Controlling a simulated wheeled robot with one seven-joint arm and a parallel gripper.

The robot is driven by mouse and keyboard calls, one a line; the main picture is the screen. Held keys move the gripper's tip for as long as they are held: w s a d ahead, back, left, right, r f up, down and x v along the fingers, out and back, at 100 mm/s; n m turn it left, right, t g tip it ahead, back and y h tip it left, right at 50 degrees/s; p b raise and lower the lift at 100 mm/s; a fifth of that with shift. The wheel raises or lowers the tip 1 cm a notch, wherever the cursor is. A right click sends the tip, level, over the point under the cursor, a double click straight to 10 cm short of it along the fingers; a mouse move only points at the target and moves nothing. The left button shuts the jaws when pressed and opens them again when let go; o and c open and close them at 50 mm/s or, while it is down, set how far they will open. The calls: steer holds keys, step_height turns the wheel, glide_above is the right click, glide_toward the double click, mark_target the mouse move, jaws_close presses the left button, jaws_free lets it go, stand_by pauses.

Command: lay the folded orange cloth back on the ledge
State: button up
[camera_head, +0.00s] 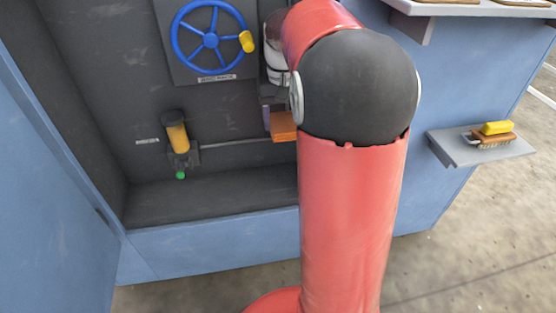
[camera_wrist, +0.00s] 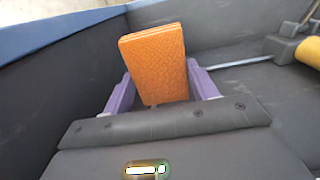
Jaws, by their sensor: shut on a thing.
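The folded orange cloth (camera_wrist: 155,62) stands between the two purple fingers of my gripper (camera_wrist: 158,88) in the wrist view. The gripper is shut on it. In the head view the orange cloth (camera_head: 283,126) shows just left of my red arm, in front of the dark recess. My arm hides most of the gripper there. On the right side, a small grey ledge (camera_head: 470,158) sticks out from the blue machine wall. It holds a brush (camera_head: 489,141) with a yellow block (camera_head: 497,128) on top. I cannot tell whether this is the ledge the task names.
A blue handwheel (camera_head: 210,42) with a yellow knob is on the dark panel. The recess floor (camera_head: 210,197) is bare. A higher shelf (camera_head: 470,8) juts out at the top right.

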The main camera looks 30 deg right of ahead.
mark_target(281, 180)
steer(key=shift+w+f, duration=0.15)
steer(key=shift+w, duration=0.1)
step_height(281, 180, down, 19)
steer(key=b, duration=0.4)
steer(key=shift+f, duration=0.2)
steer(key=shift+f, duration=0.2)
steer(key=o, duration=0.9)
steer(key=shift+o, duration=0.2)
